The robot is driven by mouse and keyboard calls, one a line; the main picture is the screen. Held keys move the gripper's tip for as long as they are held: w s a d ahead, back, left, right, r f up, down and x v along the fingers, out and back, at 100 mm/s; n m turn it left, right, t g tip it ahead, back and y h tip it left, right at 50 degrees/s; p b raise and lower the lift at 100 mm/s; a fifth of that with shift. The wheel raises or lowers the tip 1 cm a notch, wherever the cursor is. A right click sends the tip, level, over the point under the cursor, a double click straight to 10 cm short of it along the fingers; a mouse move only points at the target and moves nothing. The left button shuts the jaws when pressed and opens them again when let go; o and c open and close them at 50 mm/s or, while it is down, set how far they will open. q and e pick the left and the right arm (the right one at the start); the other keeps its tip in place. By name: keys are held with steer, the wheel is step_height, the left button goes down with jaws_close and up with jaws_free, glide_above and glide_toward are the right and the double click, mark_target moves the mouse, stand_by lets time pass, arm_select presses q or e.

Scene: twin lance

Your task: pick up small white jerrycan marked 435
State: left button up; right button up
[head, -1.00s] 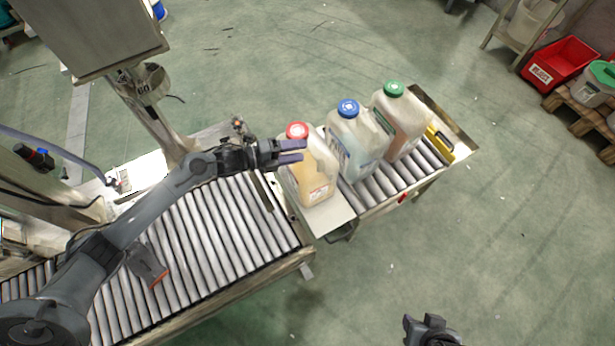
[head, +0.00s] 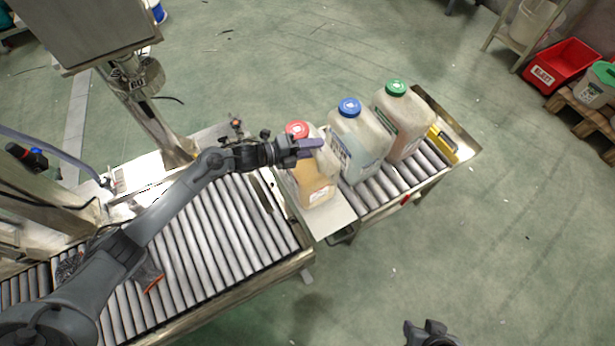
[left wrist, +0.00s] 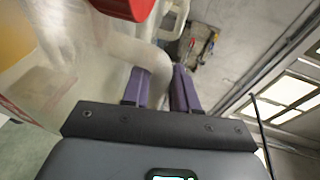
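Three translucent whitish jerrycans stand in a row. The nearest, with a red cap (head: 297,129) and yellowish contents (head: 316,190), stands upright on a plate. Its label is too small to read, so I cannot confirm 435. My left gripper (head: 311,147) is at its upper part. In the left wrist view, the purple fingers of my left gripper (left wrist: 161,88) lie close on either side of its pale handle (left wrist: 153,58) and look shut on it. The red cap also shows there (left wrist: 125,8). My right gripper (head: 428,332) is at the bottom edge, partly cut off, away from the cans.
A blue-capped jerrycan (head: 360,147) stands close behind the red-capped one, and a green-capped jerrycan (head: 400,125) stands behind that. A roller conveyor (head: 215,235) runs below my left arm. A yellow object (head: 443,145) lies at the far end.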

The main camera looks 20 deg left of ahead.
arm_select(q)
jaws_close()
stand_by(0.4)
stand_by(0.5)
steer(key=shift+r, duration=0.2)
